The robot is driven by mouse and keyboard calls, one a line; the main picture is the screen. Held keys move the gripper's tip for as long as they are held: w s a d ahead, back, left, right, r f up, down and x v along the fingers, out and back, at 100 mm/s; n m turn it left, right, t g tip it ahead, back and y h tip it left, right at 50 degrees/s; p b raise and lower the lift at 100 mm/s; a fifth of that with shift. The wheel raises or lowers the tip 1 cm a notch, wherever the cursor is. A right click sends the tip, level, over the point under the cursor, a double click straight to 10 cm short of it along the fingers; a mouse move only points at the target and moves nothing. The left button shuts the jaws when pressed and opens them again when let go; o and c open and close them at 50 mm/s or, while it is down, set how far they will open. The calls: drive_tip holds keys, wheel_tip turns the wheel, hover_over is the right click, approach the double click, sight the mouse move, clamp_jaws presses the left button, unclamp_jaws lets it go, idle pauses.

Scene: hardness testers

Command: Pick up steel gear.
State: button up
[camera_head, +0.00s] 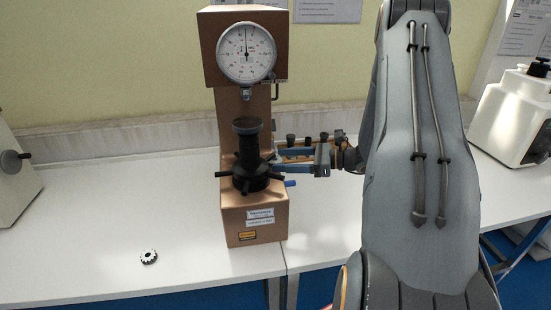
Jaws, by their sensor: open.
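The steel gear (149,257) is a small toothed ring with a dark centre, lying flat on the white table at the front left. My gripper (283,161) has blue fingers and is open, pointing left beside the brown hardness tester (230,130). It is well to the right of the gear and farther back, with nothing seen between its fingers. Its fingertips are close to the tester's black handwheel in the picture; I cannot tell whether they touch.
The tester, with a round dial (246,53), stands between my gripper and the gear. The white table (90,225) is clear around the gear. A grey machine (15,175) stands at the left edge and a white one (508,118) at the right.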

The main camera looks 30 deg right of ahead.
drive_tip(key=shift+w+a+f, duration=0.1)
drive_tip(key=shift+w+a, duration=0.1)
drive_tip(key=shift+a, duration=0.1)
drive_tip(key=shift+c, duration=0.2)
drive_tip(key=c, duration=1.3)
drive_tip(key=shift+o, duration=0.2)
drive_tip(key=shift+b, duration=0.6)
